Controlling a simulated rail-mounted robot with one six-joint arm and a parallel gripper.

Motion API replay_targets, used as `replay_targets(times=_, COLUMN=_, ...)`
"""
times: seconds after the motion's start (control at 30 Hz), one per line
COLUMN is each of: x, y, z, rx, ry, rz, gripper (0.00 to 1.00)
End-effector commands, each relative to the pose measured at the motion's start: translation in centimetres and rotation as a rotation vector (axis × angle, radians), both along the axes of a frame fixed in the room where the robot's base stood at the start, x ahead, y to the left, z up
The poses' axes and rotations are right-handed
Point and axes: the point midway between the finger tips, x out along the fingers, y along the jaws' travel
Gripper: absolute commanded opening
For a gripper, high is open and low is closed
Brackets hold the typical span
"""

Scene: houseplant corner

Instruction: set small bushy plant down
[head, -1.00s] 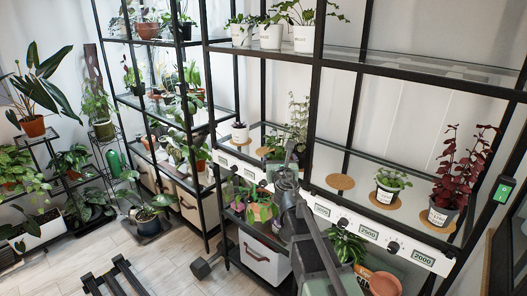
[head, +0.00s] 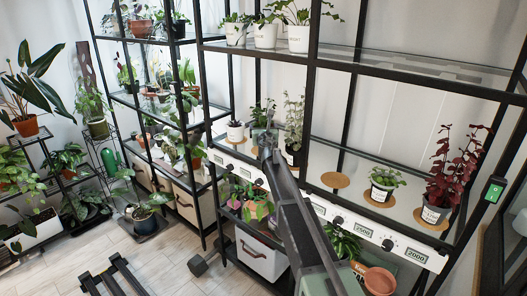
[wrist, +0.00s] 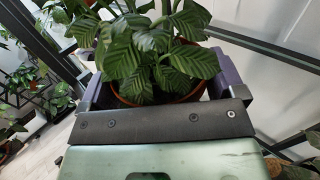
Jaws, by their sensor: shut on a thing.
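My gripper (head: 265,138) is at the middle shelf, over its left half in the head view. It is shut on the small bushy plant (wrist: 155,55), whose dark, striped leaves and reddish-brown pot rim (wrist: 130,100) show between the jaws in the wrist view. In the head view only its leaves (head: 262,112) show above the gripper. The pot's bottom is hidden, so I cannot tell whether it touches the shelf. The pot looks upright.
A white-potted plant (head: 235,131) stands left of my gripper, and a tall pale-leaved plant (head: 293,115) stands close on the right. Farther right are an empty cork mat (head: 335,180), a small green plant (head: 383,183) and a red-leaved plant (head: 455,180). An upper shelf (head: 410,70) lies above.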

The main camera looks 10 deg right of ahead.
Motion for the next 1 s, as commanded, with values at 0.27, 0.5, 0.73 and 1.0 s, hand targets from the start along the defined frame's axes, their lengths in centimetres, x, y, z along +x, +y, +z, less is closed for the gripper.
replay_targets(times=0.27, x=0.0, y=0.0, z=-3.6, rx=0.0, ry=0.0, rz=0.0, gripper=0.61)
replay_targets(times=0.5, x=0.0, y=0.0, z=-4.0, rx=0.0, ry=0.0, rz=0.0, gripper=0.61)
replay_targets(times=0.73, x=0.0, y=0.0, z=-4.4, rx=0.0, ry=0.0, rz=0.0, gripper=0.92)
replay_targets(times=1.0, x=0.0, y=0.0, z=-4.3, rx=0.0, ry=0.0, rz=0.0, gripper=1.0)
